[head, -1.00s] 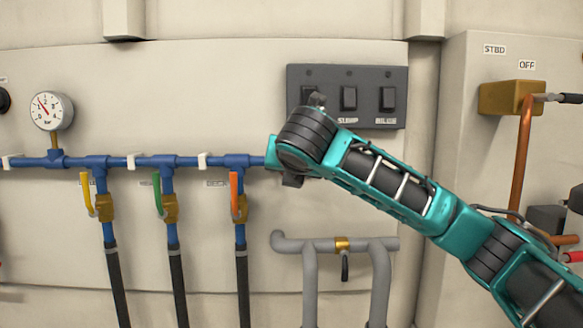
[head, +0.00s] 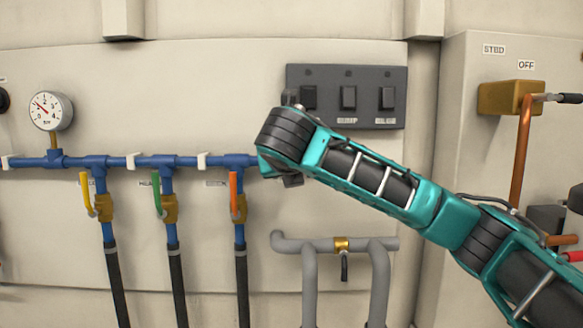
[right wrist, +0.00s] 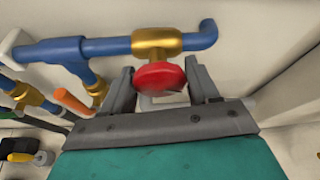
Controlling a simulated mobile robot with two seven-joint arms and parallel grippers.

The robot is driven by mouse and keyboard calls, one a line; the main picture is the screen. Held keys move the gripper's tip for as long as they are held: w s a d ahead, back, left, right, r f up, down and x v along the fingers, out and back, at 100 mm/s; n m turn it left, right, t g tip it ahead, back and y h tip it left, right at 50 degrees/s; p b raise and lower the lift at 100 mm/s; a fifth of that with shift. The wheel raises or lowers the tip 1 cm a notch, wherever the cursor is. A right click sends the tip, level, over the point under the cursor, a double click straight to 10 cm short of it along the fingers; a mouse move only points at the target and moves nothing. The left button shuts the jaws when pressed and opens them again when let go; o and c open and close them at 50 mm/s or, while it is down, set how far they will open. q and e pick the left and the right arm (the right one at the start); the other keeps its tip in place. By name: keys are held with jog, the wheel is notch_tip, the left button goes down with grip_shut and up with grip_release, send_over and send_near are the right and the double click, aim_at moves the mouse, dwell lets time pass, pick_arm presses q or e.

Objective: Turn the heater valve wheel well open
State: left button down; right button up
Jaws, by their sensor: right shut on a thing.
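The heater valve wheel (right wrist: 158,77) is red and round. It sits on a brass valve body (right wrist: 156,43) near the end of the blue pipe in the right wrist view. My right gripper (right wrist: 160,67) is shut on the wheel, with one dark finger on each side of it. In the head view the wheel and the right gripper are hidden behind my teal right arm, which reaches in from the right to the pipe's end. My left gripper is in neither view.
A blue pipe (head: 130,161) carries yellow, green and orange lever valves left of my arm; the orange lever (head: 234,190) is nearest. A dark switch panel (head: 348,97) is above my arm. Grey pipes (head: 310,245) are below. A copper pipe (head: 521,155) stands at right.

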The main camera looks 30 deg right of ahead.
jog(key=shift+f, duration=0.15)
jog(key=o, duration=1)
jog(key=shift+s, duration=0.1)
jog(key=v, duration=1.2)
jog(key=shift+s+a+r, duration=0.15)
jog(key=shift+s+r, duration=0.1)
jog(key=shift+s, duration=0.05)
